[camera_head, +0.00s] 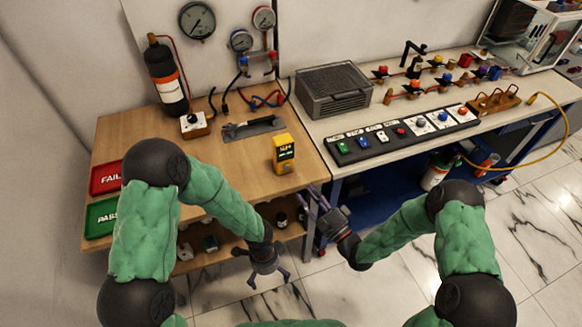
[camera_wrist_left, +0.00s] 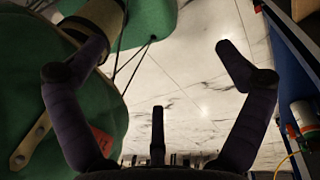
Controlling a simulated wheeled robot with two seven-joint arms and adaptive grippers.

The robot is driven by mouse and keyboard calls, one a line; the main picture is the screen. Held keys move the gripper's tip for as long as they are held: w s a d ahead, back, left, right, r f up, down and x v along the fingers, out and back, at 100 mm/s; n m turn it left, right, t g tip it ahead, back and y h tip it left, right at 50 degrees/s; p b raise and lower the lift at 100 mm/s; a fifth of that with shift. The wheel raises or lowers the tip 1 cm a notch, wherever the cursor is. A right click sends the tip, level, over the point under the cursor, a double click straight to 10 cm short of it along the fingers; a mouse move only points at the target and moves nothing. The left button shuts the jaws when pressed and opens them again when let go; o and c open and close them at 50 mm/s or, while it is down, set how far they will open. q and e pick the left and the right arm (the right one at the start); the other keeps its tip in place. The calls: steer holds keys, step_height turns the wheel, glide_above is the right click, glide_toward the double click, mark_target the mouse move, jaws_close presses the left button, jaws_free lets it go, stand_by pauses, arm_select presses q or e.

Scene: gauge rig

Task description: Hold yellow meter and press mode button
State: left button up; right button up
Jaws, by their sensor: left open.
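The yellow meter (camera_head: 285,148) stands upright on the wooden bench near its front right corner, with a small lit display on its front. The mode button is too small to make out. My left gripper (camera_head: 264,274) is open and empty, low in front of the wooden bench and below the meter. My right gripper (camera_head: 315,194) is just right of and lower than the meter, near the bench's front edge. Its finger opening is unclear. Neither gripper touches the meter.
A red FAIL tray (camera_head: 106,178) and a green PASS tray (camera_head: 101,217) lie at the bench's left. A black cylinder (camera_head: 166,80) stands behind. A switch panel (camera_head: 402,134) and grey box (camera_head: 333,91) are on the right bench. Bare wood lies left of the meter.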

arm_select(q)
steer(key=w+d+r+m+t+y, duration=0.1)
steer(key=w+r+m+t, duration=0.2)
steer(key=w+r, duration=0.3)
steer(key=w+d+r+m+t+y, duration=0.1)
steer(key=w+r+m+t+y, duration=0.1)
steer(key=w+r+m, duration=0.3)
steer(key=w+d+r+m+t+y, duration=0.1)
steer(key=w+r+m+t+y, duration=0.1)
steer(key=w+r+m+t, duration=0.3)
steer(key=shift+w+d+r, duration=0.2)
steer(key=shift+w+r, duration=0.3)
steer(key=shift+w+d+r, duration=0.15)
steer(key=shift+w+r, duration=0.3)
steer(key=m+t, duration=0.3)
steer(key=t, duration=0.1)
glide_toward(282, 157)
steer(key=w+f, duration=0.1)
steer(key=w, duration=0.1)
steer(key=x, duration=1)
steer(key=shift+w+a, duration=0.25)
steer(key=shift+a, duration=0.25)
steer(key=c, duration=1.1)
steer(key=shift+c, duration=0.6)
arm_select(e)
jaws_close()
